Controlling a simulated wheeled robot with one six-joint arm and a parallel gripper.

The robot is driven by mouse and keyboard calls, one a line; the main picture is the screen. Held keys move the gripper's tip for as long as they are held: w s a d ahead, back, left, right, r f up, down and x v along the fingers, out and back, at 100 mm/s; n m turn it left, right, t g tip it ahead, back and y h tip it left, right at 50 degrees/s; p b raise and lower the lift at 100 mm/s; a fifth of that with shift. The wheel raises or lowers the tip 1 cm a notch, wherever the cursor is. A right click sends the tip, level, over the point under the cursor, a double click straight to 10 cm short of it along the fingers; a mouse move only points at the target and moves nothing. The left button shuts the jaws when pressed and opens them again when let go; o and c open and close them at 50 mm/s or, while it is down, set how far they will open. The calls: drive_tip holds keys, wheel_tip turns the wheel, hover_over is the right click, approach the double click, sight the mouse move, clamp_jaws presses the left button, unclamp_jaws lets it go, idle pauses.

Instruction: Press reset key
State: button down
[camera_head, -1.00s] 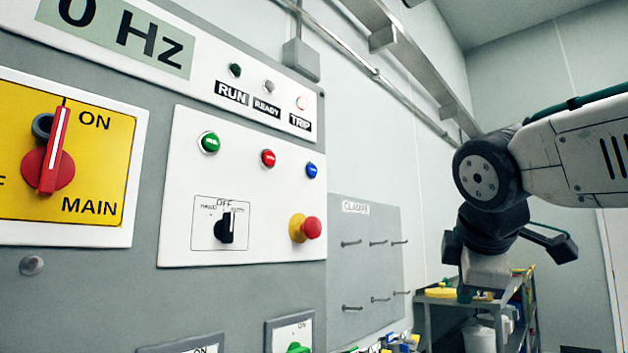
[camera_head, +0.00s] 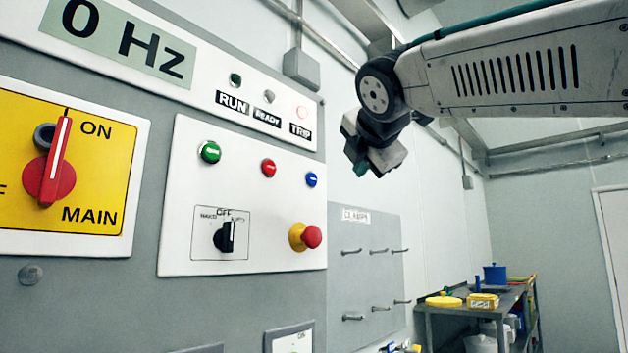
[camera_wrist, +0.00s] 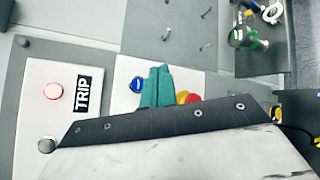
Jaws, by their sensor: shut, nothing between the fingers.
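The white control panel (camera_head: 180,250) carries a green button (camera_head: 210,152), a red button (camera_head: 268,168) and a small blue button (camera_head: 312,180) in a row; I cannot read a reset label. My gripper (camera_head: 361,168) is up and to the right of the blue button in the head view, apart from it. In the wrist view its teal fingers (camera_wrist: 155,86) are shut together and empty. The blue button (camera_wrist: 137,85) shows just left of them there. The lit TRIP lamp (camera_head: 303,113) is above the buttons.
A red emergency-stop knob (camera_head: 312,236) on a yellow base sticks out below the blue button, and shows beside my fingers in the wrist view (camera_wrist: 194,98). A black selector (camera_head: 224,237) is lower left. Hooks and a cart (camera_head: 470,308) are to the right.

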sight(317, 183)
drive_tip(key=w+a, duration=0.5)
drive_tip(key=a, duration=0.1)
drive_tip(key=shift+w+a, duration=0.2)
drive_tip(key=shift+a, duration=0.2)
idle(1.9)
drive_tip(key=shift+w+a, duration=0.25)
drive_tip(key=shift+a, duration=0.1)
drive_tip(key=shift+w+a, duration=0.25)
drive_tip(key=shift+a, duration=0.1)
idle(0.7)
drive_tip(key=shift+s+d, duration=0.1)
drive_tip(key=shift+d, duration=0.05)
drive_tip(key=shift+s+d, duration=0.4)
drive_tip(key=shift+d, duration=0.1)
idle(0.3)
drive_tip(key=shift+s+d, duration=0.8)
drive_tip(key=shift+d, duration=0.2)
drive_tip(key=shift+s+d, duration=0.75)
drive_tip(key=shift+d, duration=0.25)
